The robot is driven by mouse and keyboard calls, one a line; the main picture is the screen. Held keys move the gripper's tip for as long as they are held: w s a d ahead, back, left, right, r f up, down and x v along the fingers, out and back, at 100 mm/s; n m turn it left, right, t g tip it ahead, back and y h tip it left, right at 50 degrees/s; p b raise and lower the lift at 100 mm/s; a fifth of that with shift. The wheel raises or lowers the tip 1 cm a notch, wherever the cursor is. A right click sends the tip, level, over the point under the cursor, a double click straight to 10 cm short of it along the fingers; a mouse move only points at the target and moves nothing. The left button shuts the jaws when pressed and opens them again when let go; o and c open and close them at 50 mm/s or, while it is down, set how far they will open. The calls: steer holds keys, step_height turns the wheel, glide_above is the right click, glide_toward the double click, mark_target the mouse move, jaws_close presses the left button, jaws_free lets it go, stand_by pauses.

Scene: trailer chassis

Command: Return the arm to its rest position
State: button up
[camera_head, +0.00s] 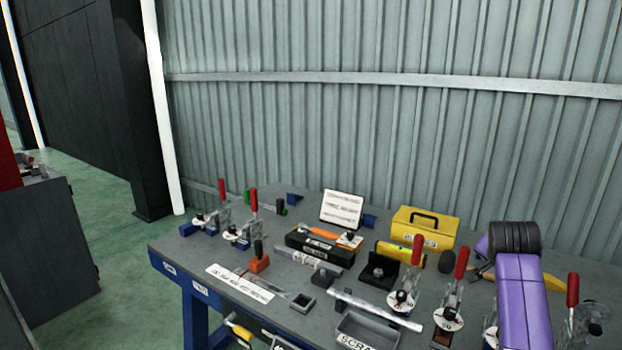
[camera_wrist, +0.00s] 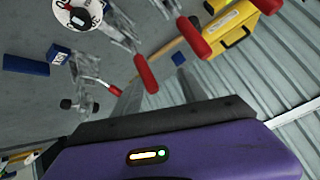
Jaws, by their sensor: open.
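My purple arm (camera_head: 522,295) with its black ribbed joint rises at the right side of the workbench in the head view. My gripper's fingers are not clearly visible there. In the wrist view my purple gripper body fills the bottom, and the two grey fingers of my gripper (camera_wrist: 158,92) stand apart with nothing held between them. They are over the bench area near the red-handled toggle clamps (camera_wrist: 145,74).
The workbench (camera_head: 200,262) carries several red-handled clamps (camera_head: 409,275), a yellow toolbox (camera_head: 424,229), a scrap tray (camera_head: 377,330) and a white sign (camera_head: 342,209). A corrugated wall (camera_head: 380,130) stands behind it. Green floor (camera_head: 100,210) is open at left.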

steer(key=s+a+f+n+t+y, duration=0.1)
steer(key=s+a+f+n+t, duration=0.35)
steer(key=s+a, duration=0.35)
steer(key=s+a+f+n+t+y, duration=0.1)
steer(key=s+a+f+n+t, duration=0.4)
steer(key=s, duration=0.5)
steer(key=s+a+n+y, duration=0.1)
steer(key=s+a, duration=0.3)
steer(key=s, duration=0.9)
steer(key=s+a+r+g+y, duration=0.1)
steer(key=s+a, duration=0.4)
steer(key=s, duration=0.8)
steer(key=s+a+r+n+g+y, duration=0.1)
steer(key=s+a, duration=0.3)
steer(key=s, duration=0.9)
steer(key=shift+s+a+n+y, duration=0.2)
steer(key=shift+a+n+y, duration=0.2)
steer(key=shift+y, duration=0.1)
